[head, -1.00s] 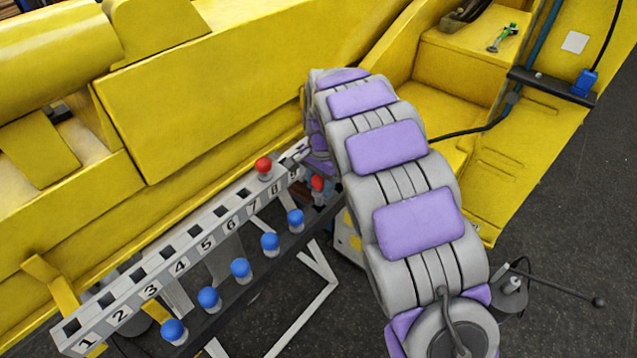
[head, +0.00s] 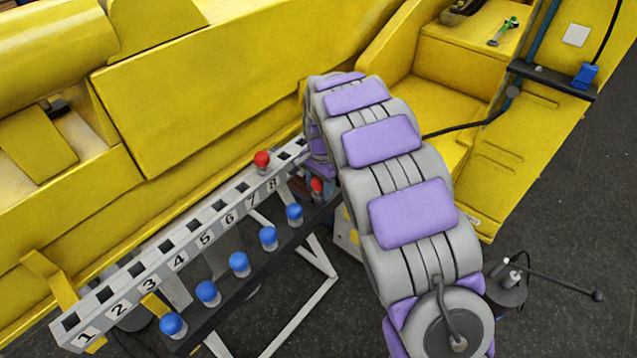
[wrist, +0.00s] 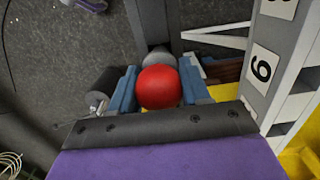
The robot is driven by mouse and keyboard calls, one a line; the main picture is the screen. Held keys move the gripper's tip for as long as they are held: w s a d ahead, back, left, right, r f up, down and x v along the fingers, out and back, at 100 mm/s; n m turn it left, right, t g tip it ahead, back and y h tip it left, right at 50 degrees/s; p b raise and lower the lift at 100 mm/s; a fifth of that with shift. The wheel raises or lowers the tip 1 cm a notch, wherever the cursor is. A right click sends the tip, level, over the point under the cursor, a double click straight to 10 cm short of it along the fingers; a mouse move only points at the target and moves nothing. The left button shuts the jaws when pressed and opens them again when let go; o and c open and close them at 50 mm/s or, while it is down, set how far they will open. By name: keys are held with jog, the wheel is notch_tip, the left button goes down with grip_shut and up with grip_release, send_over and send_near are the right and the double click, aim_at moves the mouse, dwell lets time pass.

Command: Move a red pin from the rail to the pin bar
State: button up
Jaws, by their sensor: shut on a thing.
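In the wrist view, my gripper (wrist: 158,92) has its blue fingers shut on a red pin (wrist: 158,86). The pin's round red head shows between the fingers. A red pin (head: 317,185) also shows beside my arm in the head view and appears to be the same one. A dark rail (wrist: 152,20) runs just beyond it; I cannot tell whether the pin still sits in it. The white numbered pin bar (head: 130,284) has square holes, and another red pin (head: 262,160) stands upright in it near number 8. My arm hides the bar's far end.
Several blue pins (head: 239,262) stand along the dark rail (head: 228,293), in front of the numbered bar. A large yellow boom structure (head: 230,75) lies behind the bar. A black stand with a rod (head: 507,287) is on the floor at right.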

jog(key=shift+f, duration=1.15)
jog(key=o, duration=1.3)
jog(key=shift+r, duration=0.1)
jog(key=shift+w+d+r+p, duration=0.1)
jog(key=shift+r+p, duration=0.1)
jog(key=shift+r, duration=2.65)
jog(key=shift+w+d+r+p, duration=0.1)
jog(key=shift+w+r+p, duration=0.1)
jog(key=shift+r, duration=2.6)
jog(key=shift+w+r+p, duration=0.1)
jog(key=shift+r+p, duration=0.1)
jog(key=shift+r, duration=2.65)
